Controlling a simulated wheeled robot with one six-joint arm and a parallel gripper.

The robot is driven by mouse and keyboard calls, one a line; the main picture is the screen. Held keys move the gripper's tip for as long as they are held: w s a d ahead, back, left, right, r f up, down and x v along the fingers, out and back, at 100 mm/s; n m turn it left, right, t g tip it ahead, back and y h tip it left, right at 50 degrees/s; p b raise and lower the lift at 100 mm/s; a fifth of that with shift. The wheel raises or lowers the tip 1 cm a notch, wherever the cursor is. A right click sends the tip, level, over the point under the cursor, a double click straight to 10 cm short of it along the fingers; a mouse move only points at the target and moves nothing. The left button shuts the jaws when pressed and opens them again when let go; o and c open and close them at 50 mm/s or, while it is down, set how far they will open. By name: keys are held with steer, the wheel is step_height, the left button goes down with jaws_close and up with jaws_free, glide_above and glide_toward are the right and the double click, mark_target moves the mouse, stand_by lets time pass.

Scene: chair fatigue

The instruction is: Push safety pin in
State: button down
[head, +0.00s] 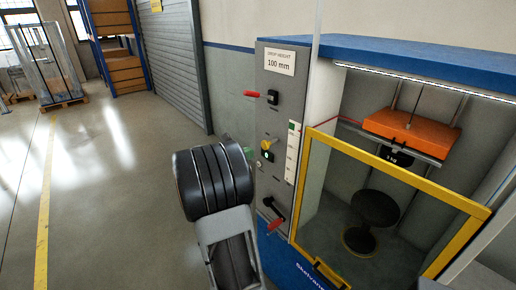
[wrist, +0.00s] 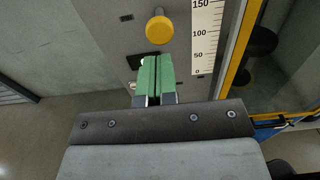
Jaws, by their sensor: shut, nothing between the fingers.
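The safety pin appears to be the yellow round knob (head: 267,144) on the grey control panel, and it stands out from the panel in the wrist view (wrist: 158,29). My gripper (wrist: 157,66) is shut and empty, its two green fingers side by side. In the wrist view the fingertips lie just below the knob, with a small visible gap between them. They point at the panel over a dark fitting. In the head view my dark wrist hides most of the gripper. I cannot tell whether the fingertips touch the panel.
A red-handled lever (head: 254,94) sits higher on the panel and another red handle (head: 276,224) lower down. A scale strip (wrist: 205,38) runs right of the knob. A yellow-framed guard (head: 395,173) fronts the chamber with the orange weight (head: 410,133) and a stool (head: 374,213). Floor at left is clear.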

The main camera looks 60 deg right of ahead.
mark_target(264, 147)
steer(key=shift+p+x, duration=0.45)
steer(key=shift+x, duration=2.1)
